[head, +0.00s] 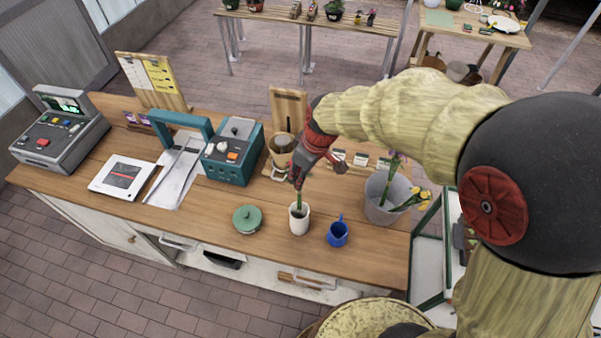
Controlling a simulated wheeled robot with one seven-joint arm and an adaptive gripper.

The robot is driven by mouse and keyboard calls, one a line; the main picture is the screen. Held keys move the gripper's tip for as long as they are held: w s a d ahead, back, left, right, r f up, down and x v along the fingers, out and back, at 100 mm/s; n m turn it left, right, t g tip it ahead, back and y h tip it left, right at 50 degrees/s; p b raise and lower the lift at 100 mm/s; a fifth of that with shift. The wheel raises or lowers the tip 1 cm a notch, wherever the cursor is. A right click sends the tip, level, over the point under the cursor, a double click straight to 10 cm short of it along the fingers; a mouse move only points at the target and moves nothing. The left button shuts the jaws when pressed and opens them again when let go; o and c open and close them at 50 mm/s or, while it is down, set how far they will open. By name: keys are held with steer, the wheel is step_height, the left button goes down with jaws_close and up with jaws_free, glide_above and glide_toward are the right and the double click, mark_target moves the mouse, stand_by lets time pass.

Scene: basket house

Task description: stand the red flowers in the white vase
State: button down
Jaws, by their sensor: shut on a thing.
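The white vase (299,222) stands upright near the front edge of the wooden counter. My gripper (298,178) is above it, pointing down, and is shut on the green stems (299,199) of the red flowers. The lower end of the stems reaches the vase mouth and appears to be inside it; the very tip is hidden. I cannot clearly tell the red blooms from the red parts of my gripper and wrist.
A blue jug (338,235) stands close right of the vase, and a green lidded dish (246,219) to its left. A grey bucket (382,205) with purple and yellow flowers is farther right. A teal machine (231,158) stands behind left.

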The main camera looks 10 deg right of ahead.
mark_target(301, 190)
steer(key=shift+f+b, duration=3.35)
steer(key=shift+f, duration=0.9)
steer(key=c, duration=1.4)
jaws_free()
steer(key=shift+o, duration=0.3)
steer(key=v, duration=1.2)
